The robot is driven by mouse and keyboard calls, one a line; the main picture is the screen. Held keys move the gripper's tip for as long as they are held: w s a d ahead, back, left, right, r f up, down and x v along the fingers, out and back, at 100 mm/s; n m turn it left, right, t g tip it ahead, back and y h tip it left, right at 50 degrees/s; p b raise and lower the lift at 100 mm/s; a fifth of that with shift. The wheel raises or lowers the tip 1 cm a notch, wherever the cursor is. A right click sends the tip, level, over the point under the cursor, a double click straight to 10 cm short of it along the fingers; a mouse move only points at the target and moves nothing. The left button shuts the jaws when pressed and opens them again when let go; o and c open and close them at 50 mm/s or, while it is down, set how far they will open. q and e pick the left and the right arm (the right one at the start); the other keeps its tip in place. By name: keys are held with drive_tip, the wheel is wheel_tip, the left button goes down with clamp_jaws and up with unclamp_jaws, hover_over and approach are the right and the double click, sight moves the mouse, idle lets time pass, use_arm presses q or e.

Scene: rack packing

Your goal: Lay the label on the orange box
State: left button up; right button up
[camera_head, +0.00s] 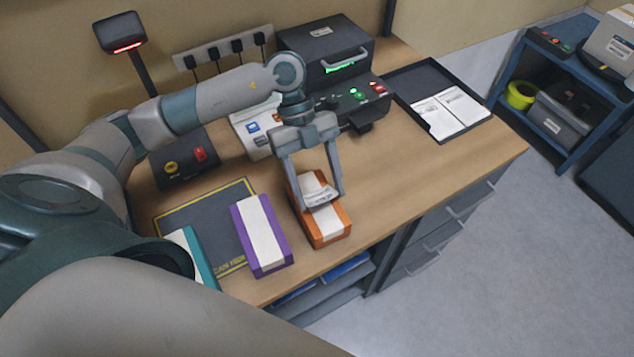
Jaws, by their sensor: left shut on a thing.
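The orange box (330,233) with a white band on top stands on the wooden table near its front edge. My left gripper (322,201) is right over the box, fingers pointing down. It is shut on a small white label (320,195) with dark print. The label is at the top of the box; I cannot tell whether it touches the box. The gripper's fingers hide part of the box's top. My right gripper is not in view.
A label printer (327,55) stands behind. A black tray (402,82) with white sheets lies right. The table's right front is clear.

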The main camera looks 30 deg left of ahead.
use_arm(q)
drive_tip(key=shift+s+d+p, duration=0.3)
drive_tip(key=shift+s+d, duration=0.35)
drive_tip(key=shift+d, duration=0.2)
drive_tip(key=o, duration=0.7)
drive_tip(key=shift+w+a+r, duration=0.1)
drive_tip(key=shift+r, duration=0.05)
drive_tip(key=shift+b+v, duration=2.5)
drive_tip(key=shift+v, duration=6.05)
